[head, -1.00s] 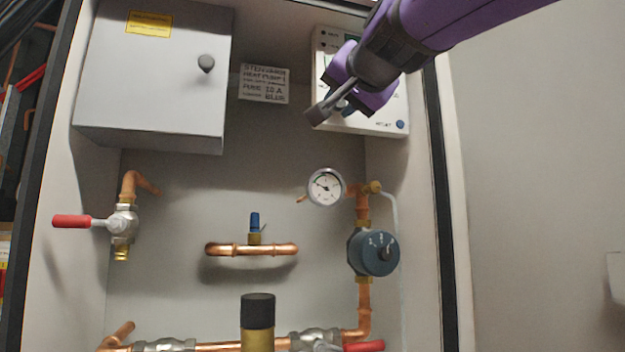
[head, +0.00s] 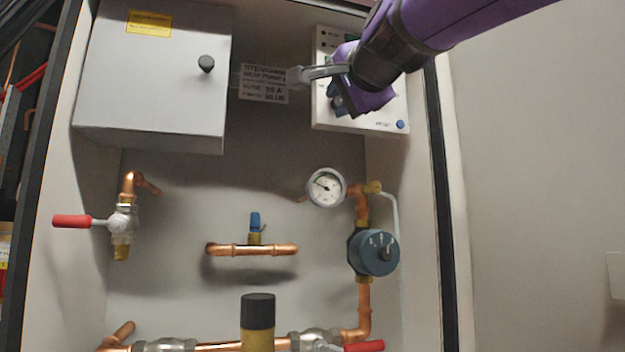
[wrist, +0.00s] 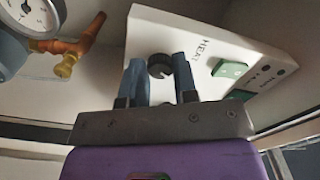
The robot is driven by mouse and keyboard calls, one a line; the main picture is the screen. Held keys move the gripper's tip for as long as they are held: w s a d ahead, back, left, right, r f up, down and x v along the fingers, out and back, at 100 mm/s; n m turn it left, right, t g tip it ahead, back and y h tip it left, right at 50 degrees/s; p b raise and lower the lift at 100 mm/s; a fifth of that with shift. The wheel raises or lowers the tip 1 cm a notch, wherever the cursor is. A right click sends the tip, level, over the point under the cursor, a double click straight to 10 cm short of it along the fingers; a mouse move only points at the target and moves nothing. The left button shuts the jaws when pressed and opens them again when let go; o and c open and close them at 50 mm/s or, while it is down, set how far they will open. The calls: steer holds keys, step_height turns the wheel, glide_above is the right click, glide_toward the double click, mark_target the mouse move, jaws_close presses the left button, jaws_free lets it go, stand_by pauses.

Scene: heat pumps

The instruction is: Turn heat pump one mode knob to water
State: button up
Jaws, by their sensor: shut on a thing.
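The heat pump control panel (head: 389,119) is a white box at the upper right of the cabinet, partly covered by my purple arm. It also shows in the wrist view (wrist: 215,43), with a green button and the word HEAT beside the knob. The dark round mode knob (wrist: 159,67) sits between my two blue-grey fingers. My gripper (wrist: 160,62) is shut on this knob; in the head view my gripper (head: 343,104) is in front of the panel. The knob's pointer and the word WATER cannot be made out.
A grey box (head: 155,75) with a black knob is at the upper left, beside a label plate (head: 263,84). Below are a pressure gauge (head: 326,187), a blue-grey pump (head: 373,252), copper pipes and a red-handled valve (head: 72,221). The space between them is open.

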stand_by(0.3)
steer(key=o, duration=0.9)
steer(key=shift+o, duration=0.2)
steer(key=v, duration=1)
steer(key=shift+s+d, duration=0.15)
steer(key=shift+s, duration=0.2)
